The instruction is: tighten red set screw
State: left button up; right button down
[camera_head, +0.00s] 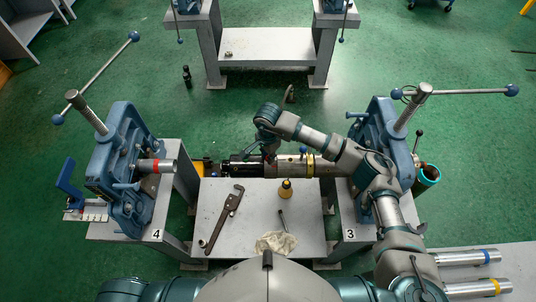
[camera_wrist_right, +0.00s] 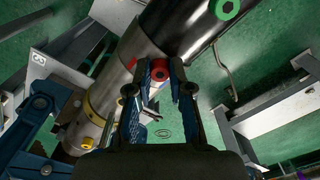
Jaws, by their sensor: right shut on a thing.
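The red set screw (camera_wrist_right: 160,69) shows in the right wrist view, a red hex-socket head on the side of a dark and metal pipe assembly (camera_wrist_right: 137,47). My right gripper (camera_wrist_right: 161,72) has its two blue-padded fingers shut on the screw, one on each side. A green screw (camera_wrist_right: 228,8) and a yellow screw (camera_wrist_right: 87,143) sit farther along the assembly. In the head view the assembly (camera_head: 318,166) lies across between the two vises. My right gripper (camera_head: 268,152) is over its left part, where the red screw is hidden. My left gripper is out of view.
A blue vise (camera_head: 125,155) stands on the left bench and another (camera_head: 382,125) on the right bench. Loose pipes (camera_head: 465,258) lie at lower right.

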aim_at(267, 156)
jog(key=shift+w+f+m+b, duration=0.1)
jog(key=shift+f+m+b, duration=0.1)
jog(key=shift+m+b, duration=0.65)
jog(key=shift+r+m+b, duration=0.15)
jog(key=shift+m+b, duration=0.2)
jog(key=shift+b, duration=0.05)
jog(key=c, duration=1.1)
grip_release()
jog(key=shift+o, duration=0.2)
jog(key=shift+r, duration=0.1)
notch_tip(267, 156, up, 12)
jog(key=shift+a, duration=0.1)
jog(key=shift+f, duration=0.2)
